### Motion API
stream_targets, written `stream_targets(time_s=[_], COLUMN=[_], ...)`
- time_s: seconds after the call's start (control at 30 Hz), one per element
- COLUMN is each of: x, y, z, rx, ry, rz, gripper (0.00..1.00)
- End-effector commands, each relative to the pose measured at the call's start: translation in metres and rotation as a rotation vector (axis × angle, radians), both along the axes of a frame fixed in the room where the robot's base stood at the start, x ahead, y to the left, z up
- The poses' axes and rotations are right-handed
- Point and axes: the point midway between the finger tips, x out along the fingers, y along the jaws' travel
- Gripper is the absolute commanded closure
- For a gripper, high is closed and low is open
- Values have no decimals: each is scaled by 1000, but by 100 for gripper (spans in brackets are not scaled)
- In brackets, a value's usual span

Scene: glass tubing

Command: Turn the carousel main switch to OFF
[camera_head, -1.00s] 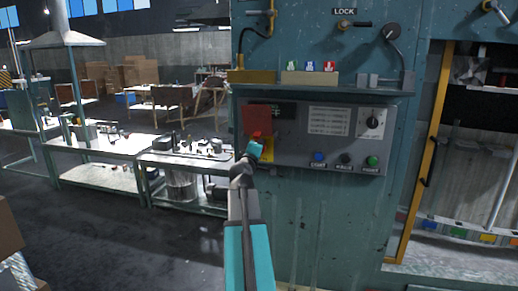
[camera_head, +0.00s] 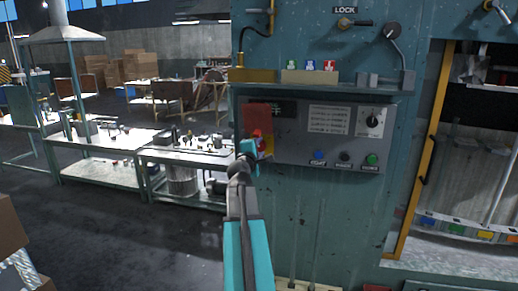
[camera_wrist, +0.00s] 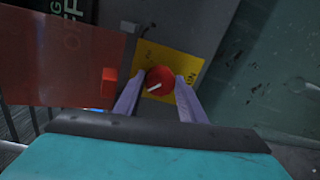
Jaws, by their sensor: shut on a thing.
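The main switch is a round red knob (camera_wrist: 160,80) with a white mark on a yellow plate (camera_wrist: 178,62). In the wrist view it sits between the two fingers of my gripper (camera_wrist: 158,92), which is shut on it. The white mark runs slantwise; lettering on the plate is partly hidden by the fingers. In the head view my gripper (camera_head: 255,140) is at the lower left of the grey control panel (camera_head: 290,150), covering part of the knob and plate. A red see-through flap (camera_wrist: 55,65) stands beside the knob, to its left in the wrist view.
The panel also has a black rotary dial (camera_head: 373,121) and blue, black and green buttons (camera_head: 345,158). A shelf (camera_head: 320,91) with small blocks juts out above it. Workbenches (camera_head: 105,145) stand at the left, with open floor in front.

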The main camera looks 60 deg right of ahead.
Motion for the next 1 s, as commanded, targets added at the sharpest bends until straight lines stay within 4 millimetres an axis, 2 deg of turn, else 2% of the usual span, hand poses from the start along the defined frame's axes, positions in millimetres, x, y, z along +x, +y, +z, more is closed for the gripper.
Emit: stream_targets(time_s=[0.13,0.17,0.27,0.67,1.0], x=[-1,-1,-1,0,-1], y=[0,0,0,0,0], z=[-2,-2,-1,0,-1], rx=[1,1,1,5,56], ry=[5,5,4,-18,-182], rz=[-3,-3,-3,0,0], gripper=[85,61,45,45,45])
